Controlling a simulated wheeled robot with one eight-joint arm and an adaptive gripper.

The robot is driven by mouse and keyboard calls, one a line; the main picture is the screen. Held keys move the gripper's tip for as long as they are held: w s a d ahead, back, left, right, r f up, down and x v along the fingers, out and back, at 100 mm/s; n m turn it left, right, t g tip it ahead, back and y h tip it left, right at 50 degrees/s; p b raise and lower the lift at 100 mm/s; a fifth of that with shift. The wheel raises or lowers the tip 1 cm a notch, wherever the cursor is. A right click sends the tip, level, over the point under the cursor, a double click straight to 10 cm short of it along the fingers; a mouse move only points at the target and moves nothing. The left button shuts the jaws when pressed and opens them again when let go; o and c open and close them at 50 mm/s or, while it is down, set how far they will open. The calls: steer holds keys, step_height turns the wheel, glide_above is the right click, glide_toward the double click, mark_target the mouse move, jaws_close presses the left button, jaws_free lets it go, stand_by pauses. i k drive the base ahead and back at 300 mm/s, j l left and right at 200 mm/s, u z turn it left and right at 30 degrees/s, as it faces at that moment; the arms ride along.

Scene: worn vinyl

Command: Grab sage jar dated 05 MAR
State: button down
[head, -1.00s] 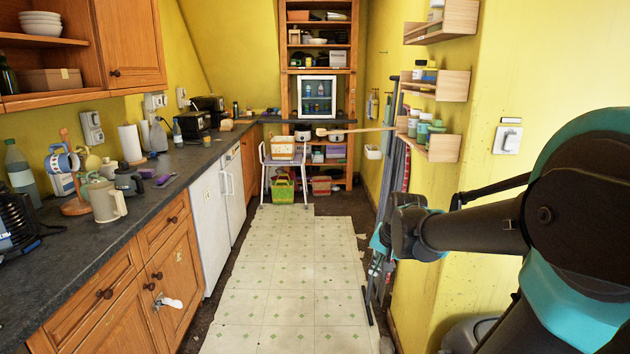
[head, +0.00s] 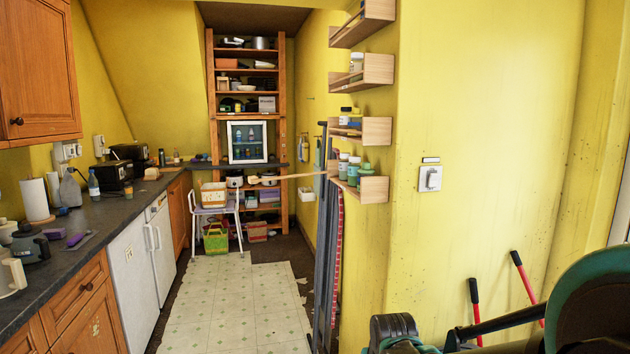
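Several small jars stand on the lowest of the wooden wall shelves (head: 374,190), right of the picture's middle. Another pale jar (head: 343,166) is behind that. The shelf above holds a few more small jars (head: 345,115). Labels and dates are too small to read, so I cannot tell which is the sage jar dated 05 MAR. My arm runs along the bottom right edge, below the shelves.
Long grey poles (head: 325,250) lean under the shelves, and a pale wooden stick (head: 290,177) juts left near the jars. Red handles (head: 474,292) stand by the right wall. A counter (head: 110,215) lines the left. The tiled floor (head: 235,300) between is clear.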

mark_target(344, 161)
steer(key=i+j+z, duration=0.15)
steer(key=z, duration=0.25)
steer(key=i+j+z, duration=0.2)
steer(key=z, duration=0.15)
steer(key=i+j+z, duration=0.1)
steer(key=j+z, duration=0.3)
steer(key=i+j+z, duration=0.1)
steer(key=j, duration=0.4)
steer(key=i+j+z, duration=0.15)
steer(key=j, duration=0.35)
steer(key=i+j+z, duration=0.1)
steer(key=j, duration=0.4)
steer(key=i+j+z, duration=0.1)
steer(key=j, duration=0.45)
steer(key=i+j+z, duration=0.1)
steer(key=j, duration=0.45)
steer(key=i+j, duration=0.1)
steer(key=j, duration=0.7)
steer(key=i+j, duration=0.15)
steer(key=j, duration=0.3)
